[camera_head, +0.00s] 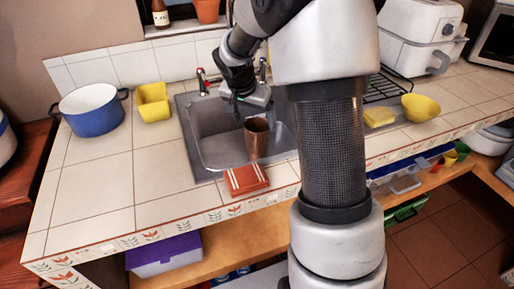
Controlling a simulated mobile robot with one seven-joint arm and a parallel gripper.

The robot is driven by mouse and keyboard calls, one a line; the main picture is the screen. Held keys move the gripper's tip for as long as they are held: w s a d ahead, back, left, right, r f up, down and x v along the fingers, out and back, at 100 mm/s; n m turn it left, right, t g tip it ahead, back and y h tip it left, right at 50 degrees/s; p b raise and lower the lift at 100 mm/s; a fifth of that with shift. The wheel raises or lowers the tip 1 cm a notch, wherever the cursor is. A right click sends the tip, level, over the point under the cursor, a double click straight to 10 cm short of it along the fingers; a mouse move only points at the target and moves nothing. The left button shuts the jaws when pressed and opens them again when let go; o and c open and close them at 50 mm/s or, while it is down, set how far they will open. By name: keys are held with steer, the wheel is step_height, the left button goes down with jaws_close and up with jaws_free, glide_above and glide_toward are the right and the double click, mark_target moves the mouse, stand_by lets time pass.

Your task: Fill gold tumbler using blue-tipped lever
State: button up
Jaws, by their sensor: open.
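A gold-brown tumbler (257,140) is upright at the front part of the steel sink (222,146). My gripper (258,101) is over the sink, behind and above the tumbler and apart from it. It is open, with nothing seen in it; its fingertips are small in the picture. A red-tipped lever (202,80) stands at the back left of the sink. My arm hides most of the spout and the sink's back right.
A blue pot (90,114) and a yellow container (153,103) stand left of the sink. A red-brown folded cloth (246,179) lies at its front edge. The front left counter is clear.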

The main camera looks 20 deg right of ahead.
mark_target(257, 126)
steer(key=x, duration=0.5)
steer(key=shift+s+d+b, duration=0.1)
steer(key=shift+s+b, duration=0.15)
steer(key=shift+b, duration=0.15)
steer(key=shift+c, duration=0.2)
steer(key=c, duration=1.8)
steer(key=shift+r, duration=0.1)
steer(key=shift+c, duration=1.3)
steer(key=shift+r, duration=0.1)
